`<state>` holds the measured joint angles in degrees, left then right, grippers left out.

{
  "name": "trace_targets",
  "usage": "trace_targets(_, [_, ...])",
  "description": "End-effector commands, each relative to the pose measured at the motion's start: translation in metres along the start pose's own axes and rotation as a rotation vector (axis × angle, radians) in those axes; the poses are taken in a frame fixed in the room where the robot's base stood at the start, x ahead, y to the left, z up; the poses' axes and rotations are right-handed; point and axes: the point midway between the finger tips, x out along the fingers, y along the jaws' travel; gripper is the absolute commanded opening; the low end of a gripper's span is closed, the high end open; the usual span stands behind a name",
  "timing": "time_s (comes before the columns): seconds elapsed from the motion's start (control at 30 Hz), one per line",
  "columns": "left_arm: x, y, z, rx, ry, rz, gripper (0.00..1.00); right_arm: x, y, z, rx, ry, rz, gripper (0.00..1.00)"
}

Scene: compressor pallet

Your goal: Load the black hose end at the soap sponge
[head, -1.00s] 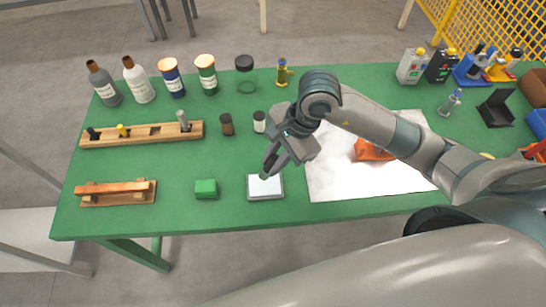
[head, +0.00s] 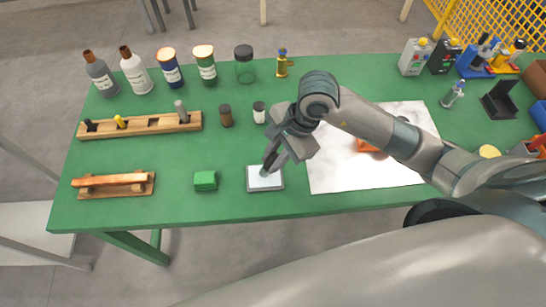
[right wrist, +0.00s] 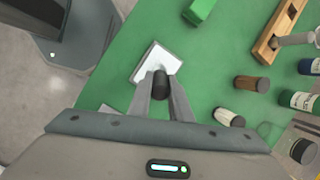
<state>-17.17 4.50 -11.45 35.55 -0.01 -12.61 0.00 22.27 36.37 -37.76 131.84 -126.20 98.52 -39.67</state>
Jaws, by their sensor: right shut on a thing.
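My right gripper (head: 269,166) is shut on a dark cylinder, which looks like the black hose end (right wrist: 160,84); its round dark end shows between the fingertips in the right wrist view. The gripper points down over a white pad in a shallow grey tray (head: 265,185), which looks like the soap sponge; it also shows in the right wrist view (right wrist: 155,60). The held piece is at the pad, but I cannot tell whether it touches. The fingers hide most of it in the head view. My left gripper is not in view.
A green block (head: 205,181) lies left of the tray. A wooden rack (head: 140,126) with several plugs and a copper pipe on a stand (head: 115,184) are further left. A brown jar (head: 226,116) and a white-bodied jar (head: 259,113) stand behind. A white sheet (head: 335,170) lies right.

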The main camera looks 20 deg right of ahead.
Motion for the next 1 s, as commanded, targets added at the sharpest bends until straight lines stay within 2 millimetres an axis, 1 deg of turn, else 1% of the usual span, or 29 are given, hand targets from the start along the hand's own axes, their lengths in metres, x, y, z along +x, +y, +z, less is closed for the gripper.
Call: trace_targets(1.0, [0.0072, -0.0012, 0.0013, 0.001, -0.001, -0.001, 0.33, 0.006, 0.001, -0.0019, 0.0, 0.0, 0.0, 0.0])
